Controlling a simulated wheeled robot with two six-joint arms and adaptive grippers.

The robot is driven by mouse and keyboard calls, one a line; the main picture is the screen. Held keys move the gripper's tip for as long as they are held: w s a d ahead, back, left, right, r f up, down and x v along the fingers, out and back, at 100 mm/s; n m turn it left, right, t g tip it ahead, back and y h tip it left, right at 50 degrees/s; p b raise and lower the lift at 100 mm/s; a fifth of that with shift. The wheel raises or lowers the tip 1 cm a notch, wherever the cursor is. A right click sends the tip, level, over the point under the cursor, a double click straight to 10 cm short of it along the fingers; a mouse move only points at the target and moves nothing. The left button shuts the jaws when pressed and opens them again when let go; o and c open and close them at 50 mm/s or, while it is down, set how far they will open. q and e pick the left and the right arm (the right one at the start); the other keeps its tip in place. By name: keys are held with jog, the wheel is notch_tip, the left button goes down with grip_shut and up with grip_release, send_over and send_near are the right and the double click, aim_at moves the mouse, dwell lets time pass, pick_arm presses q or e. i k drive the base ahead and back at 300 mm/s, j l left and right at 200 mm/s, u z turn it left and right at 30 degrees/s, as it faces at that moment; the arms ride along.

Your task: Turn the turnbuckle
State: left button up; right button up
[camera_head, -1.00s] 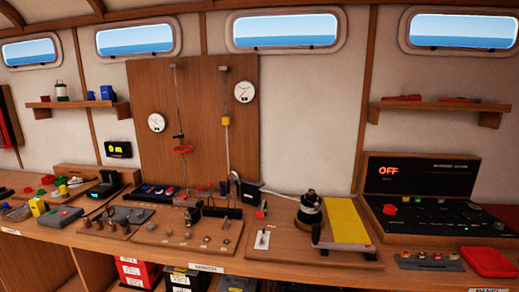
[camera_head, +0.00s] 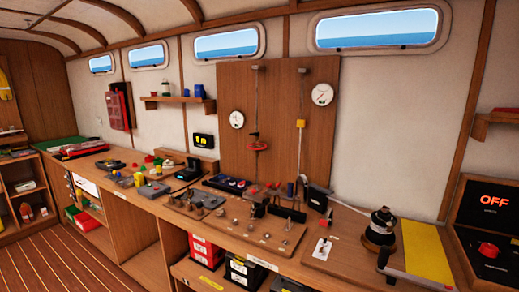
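A wooden panel (camera_head: 277,90) stands upright at the back of the bench, with two thin vertical lines on it. The left line carries a dark fitting with a red, wheel-like part (camera_head: 257,146) low on it. The right line carries a yellow block (camera_head: 300,123) about midway down. Which fitting is the turnbuckle is too small to tell. A round white gauge (camera_head: 237,119) is left of the left line, and another gauge (camera_head: 322,94) is at the upper right. Neither of my grippers is in view.
The long wooden bench holds a board with several metal fittings (camera_head: 262,230), a black winch (camera_head: 380,226) and a yellow pad (camera_head: 427,248). A control box reading OFF (camera_head: 490,222) is at the right edge. Open wooden floor (camera_head: 60,262) lies at the lower left.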

aim_at(257, 138)
jog(key=i+j, duration=1.1)
jog(key=j, duration=0.2)
